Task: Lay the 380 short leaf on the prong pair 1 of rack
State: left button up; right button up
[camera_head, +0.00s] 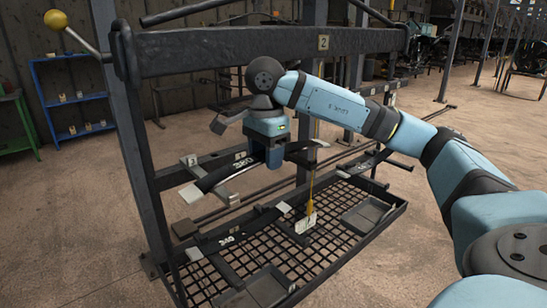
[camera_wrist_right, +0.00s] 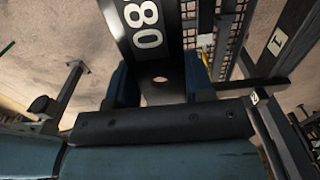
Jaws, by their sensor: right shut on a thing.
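My right gripper (camera_head: 274,160) is shut on a dark curved leaf (camera_head: 222,176), marked 380, and holds it near its middle, above the mesh tray. The leaf has pale ends. In the right wrist view my right gripper's fingers (camera_wrist_right: 160,85) close on both sides of the leaf (camera_wrist_right: 148,30), where "80" and a round hole show. The rack's prongs (camera_head: 175,180) show around the leaf at the left, with small numbered tags. A tag reading 1 (camera_wrist_right: 278,42) shows in the right wrist view. I cannot tell whether the leaf touches a prong. My left gripper is not in view.
Another dark leaf (camera_head: 238,232) lies lower, over the black mesh tray (camera_head: 320,240). A yellow-handled item with a pale tag (camera_head: 306,222) hangs at the middle. A thick beam (camera_head: 220,47) with tag 2 crosses above my gripper. A blue shelf (camera_head: 75,100) stands back left.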

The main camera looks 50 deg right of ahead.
aim_at(258, 158)
jog(key=w+f, duration=0.1)
jog(key=w+b, duration=0.1)
jog(key=w, duration=0.1)
jog(key=shift+d+f, duration=0.15)
jog(key=shift+f, duration=0.7)
